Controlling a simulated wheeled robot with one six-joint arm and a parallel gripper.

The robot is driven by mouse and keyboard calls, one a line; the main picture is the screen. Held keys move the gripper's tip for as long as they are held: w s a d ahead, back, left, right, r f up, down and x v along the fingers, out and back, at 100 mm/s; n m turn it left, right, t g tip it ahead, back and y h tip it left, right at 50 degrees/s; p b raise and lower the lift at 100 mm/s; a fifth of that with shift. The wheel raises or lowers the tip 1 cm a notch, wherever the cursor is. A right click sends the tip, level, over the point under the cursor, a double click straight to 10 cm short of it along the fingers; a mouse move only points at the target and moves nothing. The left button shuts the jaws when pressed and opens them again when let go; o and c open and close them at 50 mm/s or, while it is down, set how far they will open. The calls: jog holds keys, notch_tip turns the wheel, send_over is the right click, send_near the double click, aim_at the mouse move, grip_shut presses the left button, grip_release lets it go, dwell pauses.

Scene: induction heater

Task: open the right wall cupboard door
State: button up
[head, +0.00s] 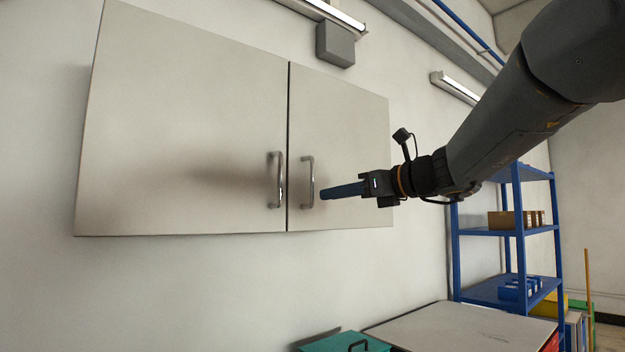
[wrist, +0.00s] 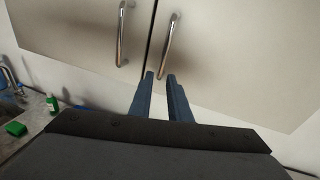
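The wall cupboard has two pale doors, both closed, with a narrow dark gap between them. The right wall cupboard door (head: 350,135) carries a vertical silver bar handle (head: 308,182) near its left edge; this handle also shows in the wrist view (wrist: 167,46). The left door (head: 180,125) has a matching handle (head: 277,180). My gripper (head: 325,193) is just right of the right handle in the head view.
A worktop (head: 460,328) and a green box (head: 345,342) with a dark handle are below the cupboard. A blue shelf rack (head: 510,232) with boxes stands at the right. A grey box (head: 335,44) is on the wall above. The wall space below the doors is clear.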

notch_tip(320, 180, up, 4)
jog(key=r, duration=0.1)
jog(key=m+p, duration=0.1)
jog(key=p, duration=0.2)
send_over(313, 204)
jog(key=shift+w+f+t+y, duration=0.25)
jog(key=shift+w+t+y, duration=0.05)
jog(key=shift+t+y, duration=0.1)
grip_shut()
